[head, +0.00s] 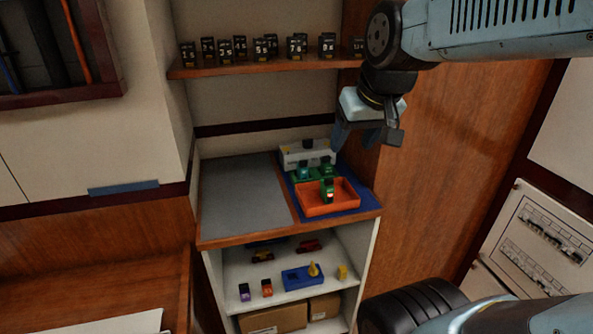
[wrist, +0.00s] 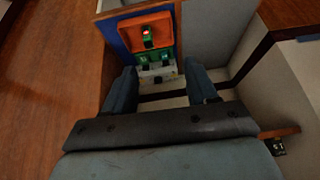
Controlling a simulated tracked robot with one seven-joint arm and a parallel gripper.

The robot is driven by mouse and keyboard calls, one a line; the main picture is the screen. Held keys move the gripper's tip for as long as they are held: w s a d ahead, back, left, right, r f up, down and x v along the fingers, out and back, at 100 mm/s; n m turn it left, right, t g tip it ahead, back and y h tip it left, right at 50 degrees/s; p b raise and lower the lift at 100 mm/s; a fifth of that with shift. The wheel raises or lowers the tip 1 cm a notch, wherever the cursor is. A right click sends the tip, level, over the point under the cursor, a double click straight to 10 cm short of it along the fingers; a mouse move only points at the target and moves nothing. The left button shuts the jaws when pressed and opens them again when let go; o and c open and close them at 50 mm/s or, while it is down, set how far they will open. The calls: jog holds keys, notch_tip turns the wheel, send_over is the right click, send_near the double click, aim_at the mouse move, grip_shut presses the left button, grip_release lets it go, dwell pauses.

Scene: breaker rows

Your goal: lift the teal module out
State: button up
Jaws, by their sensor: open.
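On the counter, a small teal module (head: 304,172) stands in a green holder (head: 315,177), beside a green module (head: 326,165). Both also show small in the wrist view, where I cannot tell their colours apart. Another green module (head: 327,190) stands in an orange tray (head: 343,200) in front of the holder; in the wrist view it (wrist: 149,38) shows a red spot. My gripper (head: 368,135) is open and empty, above and to the right of the counter, apart from the modules. In the wrist view its fingers (wrist: 160,70) are spread.
A white-grey box (head: 300,152) stands behind the holder. A blue mat (head: 368,201) lies under the tray. A shelf (head: 220,69) with several black numbered modules is above. The grey mat (head: 240,200) at left is clear. A wooden side panel (head: 430,180) rises at right.

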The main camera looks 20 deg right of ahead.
jog(key=w+f, duration=0.4)
jog(key=w, duration=1.1)
jog(key=g, duration=0.1)
send_near(302, 167)
jog(key=w+f, duration=0.2)
jog(key=w+d+f, duration=0.1)
jog(key=w+f, duration=0.1)
jog(key=f, duration=0.1)
jog(key=shift+f, duration=0.1)
jog(key=shift+a+x, duration=0.15)
jog(key=shift+x, duration=1.2)
jog(key=shift+a+x, duration=0.15)
jog(key=shift+x, duration=1.15)
jog(key=shift+s+f, duration=0.1)
